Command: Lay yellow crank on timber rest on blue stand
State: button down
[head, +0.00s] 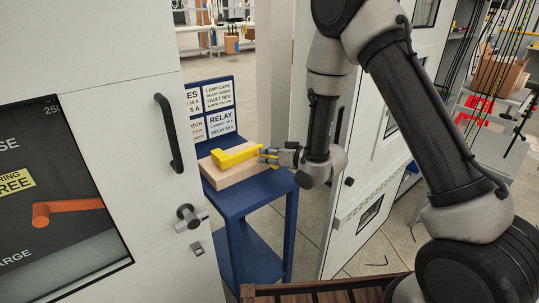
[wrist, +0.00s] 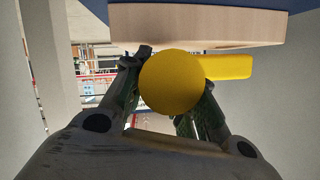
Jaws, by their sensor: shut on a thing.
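The yellow crank (head: 235,155) is at the timber rest (head: 218,175), a pale wooden block on top of the blue stand (head: 250,195). My gripper (head: 270,155) is shut on the crank's near right end, and its body lies to the right of the block. In the wrist view the round yellow end of the crank (wrist: 171,82) is between my fingers (wrist: 165,95). The crank's flat arm reaches right, along the pale face of the timber rest (wrist: 200,25). I cannot tell whether the crank touches the wood or is just above it.
A white cabinet door with a black handle (head: 168,133) stands close on the left. Another grey-white cabinet (head: 355,205) stands close to the right of the stand. Label plates (head: 218,100) are on the stand's upright back. A brown slatted surface (head: 320,291) is at the bottom.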

jog(key=shift+f, duration=0.55)
jog(key=c, duration=1.1)
grip_release()
